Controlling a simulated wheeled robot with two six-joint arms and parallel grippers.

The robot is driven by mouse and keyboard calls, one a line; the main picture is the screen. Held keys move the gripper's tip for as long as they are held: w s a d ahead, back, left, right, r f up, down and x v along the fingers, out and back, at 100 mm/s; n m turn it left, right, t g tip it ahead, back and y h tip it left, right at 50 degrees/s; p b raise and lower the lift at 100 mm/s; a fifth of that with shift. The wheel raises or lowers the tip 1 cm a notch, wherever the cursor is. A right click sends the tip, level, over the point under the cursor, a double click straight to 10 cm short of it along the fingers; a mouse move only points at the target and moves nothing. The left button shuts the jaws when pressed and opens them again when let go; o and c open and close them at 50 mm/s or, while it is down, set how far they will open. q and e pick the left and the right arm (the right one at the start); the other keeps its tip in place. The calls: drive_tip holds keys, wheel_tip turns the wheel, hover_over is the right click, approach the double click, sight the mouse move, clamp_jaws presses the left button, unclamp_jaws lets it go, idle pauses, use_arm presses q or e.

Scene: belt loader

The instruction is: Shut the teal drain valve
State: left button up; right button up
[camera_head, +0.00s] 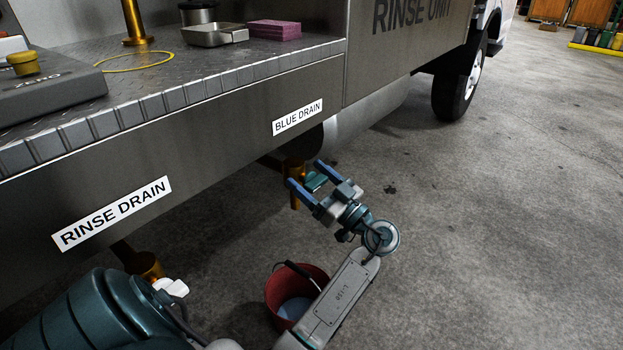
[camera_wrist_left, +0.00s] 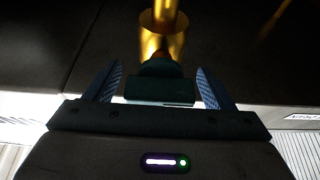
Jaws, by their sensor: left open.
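The teal drain valve handle (camera_head: 316,182) sits on a brass drain fitting (camera_head: 294,171) under the truck bed, below the BLUE DRAIN label (camera_head: 297,118). My left gripper (camera_head: 305,173) is open, with one blue finger on each side of the teal handle. In the left wrist view the dark teal handle (camera_wrist_left: 160,88) lies between the two spread fingers (camera_wrist_left: 160,75), with gaps at both sides. The brass pipe (camera_wrist_left: 163,42) is just beyond it. My right gripper is not in view.
A second brass drain (camera_head: 148,266) with a white handle (camera_head: 172,287) hangs by the RINSE DRAIN label (camera_head: 112,213). A red bucket (camera_head: 282,285) stands on the floor, partly behind my left forearm. The truck's side panel (camera_head: 200,160) overhangs the drains. Floor to the right is clear.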

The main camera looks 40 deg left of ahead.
use_arm(q)
drive_tip(key=v, duration=1.1)
drive_tip(key=shift+p, duration=0.35)
drive_tip(key=shift+a, duration=0.15)
